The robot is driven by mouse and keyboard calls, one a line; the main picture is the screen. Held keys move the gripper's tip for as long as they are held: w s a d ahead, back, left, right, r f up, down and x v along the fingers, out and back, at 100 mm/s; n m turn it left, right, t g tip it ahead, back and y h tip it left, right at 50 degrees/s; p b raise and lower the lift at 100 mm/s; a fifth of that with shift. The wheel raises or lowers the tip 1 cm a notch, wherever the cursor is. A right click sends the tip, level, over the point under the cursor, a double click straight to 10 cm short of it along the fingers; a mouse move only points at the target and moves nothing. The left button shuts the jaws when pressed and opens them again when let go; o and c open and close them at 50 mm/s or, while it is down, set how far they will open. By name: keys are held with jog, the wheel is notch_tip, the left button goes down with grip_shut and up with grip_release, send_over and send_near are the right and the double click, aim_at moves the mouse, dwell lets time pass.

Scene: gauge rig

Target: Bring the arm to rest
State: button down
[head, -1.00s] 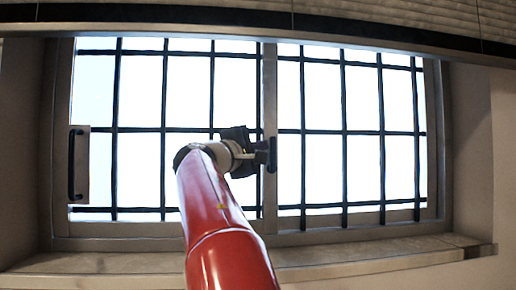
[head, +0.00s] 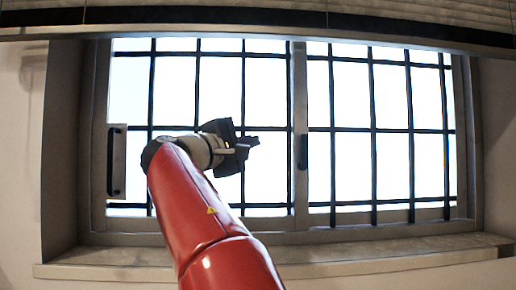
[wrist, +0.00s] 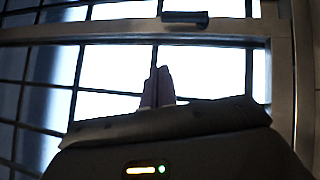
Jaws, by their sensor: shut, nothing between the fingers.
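My gripper (head: 250,143) is at the end of my red arm in the head view, in front of the left pane of a barred window (head: 270,125). Its fingers point right, toward the window's middle upright, and look apart from it. In the wrist view the fingers (wrist: 158,86) are together with nothing between them, dark against the bright pane. My gripper holds nothing.
A dark handle (head: 116,162) is on the window's left frame and a small dark latch (head: 303,152) on the middle upright. A sill (head: 400,252) runs below, and a blind (head: 420,12) hangs above.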

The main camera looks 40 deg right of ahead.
jog(key=s+a+f+t+y, duration=0.15)
jog(key=f+y, duration=0.25)
jog(key=f, duration=0.5)
jog(key=s+a+f+y, duration=0.2)
jog(key=a+f+y, duration=0.1)
jog(key=f, duration=0.5)
jog(key=s+a+f+t+y, duration=0.15)
jog(key=f+y, duration=0.25)
jog(key=f, duration=0.5)
jog(key=s+a+f+m+g+y, duration=0.1)
jog(key=s+a+f+y, duration=0.2)
jog(key=f, duration=0.4)
jog(key=s+a+f+m+y, duration=0.2)
jog(key=s+a+f, duration=0.4)
jog(key=a+f, duration=0.1)
jog(key=s+a+f+m+g+y, duration=0.1)
jog(key=s+a+f+m+y, duration=0.1)
jog(key=s+a+f, duration=0.3)
notch_tip(320, 180, down, 4)
jog(key=shift+s+g+y, duration=0.25)
jog(key=shift+g+y, duration=0.05)
jog(key=shift+y, duration=0.5)
jog(key=c, duration=2.1)
grip_release()
